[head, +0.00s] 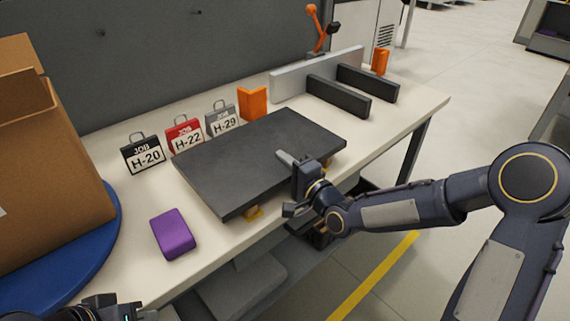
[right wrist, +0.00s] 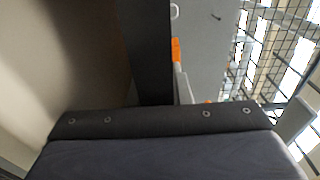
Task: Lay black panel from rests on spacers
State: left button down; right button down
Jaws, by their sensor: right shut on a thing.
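The black panel (head: 255,160) lies flat, a little above the bench, left of its middle. Small yellow blocks (head: 254,212) show under its near edge; whether it still bears on them I cannot tell. My right gripper (head: 293,182) is shut on the panel's near long edge, one finger above it. In the right wrist view the panel (right wrist: 146,50) is a dark upright band between the jaws. Two dark bars (head: 338,96) lie apart from the panel at the right, beside a grey fence (head: 318,75). My left gripper (head: 98,308) is cut off at the lower left corner; its jaws are unclear.
Orange corner pieces (head: 252,103) stand behind the panel and at the far end (head: 380,61). Job tags H-20 (head: 143,155), H-22 and H-29 stand along the back. A purple block (head: 173,234) lies left. A cardboard box (head: 50,170) stands on a blue disc (head: 85,262).

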jog(key=shift+s+f+b, duration=0.2)
jog(key=shift+f+b, duration=0.1)
jog(key=shift+f, duration=0.45)
jog(key=c, duration=1.2)
grip_release()
jog(key=shift+d, duration=0.1)
jog(key=shift+c, duration=0.2)
jog(key=shift+s+d+f, duration=0.1)
jog(key=shift+s+f, duration=0.1)
jog(key=shift+f, duration=0.15)
jog(key=b+v, duration=0.1)
jog(key=v, duration=0.4)
jog(key=shift+s+d+f, duration=0.1)
jog(key=shift+s+d, duration=0.35)
jog(key=shift+s, duration=0.1)
jog(key=shift+a, duration=0.1)
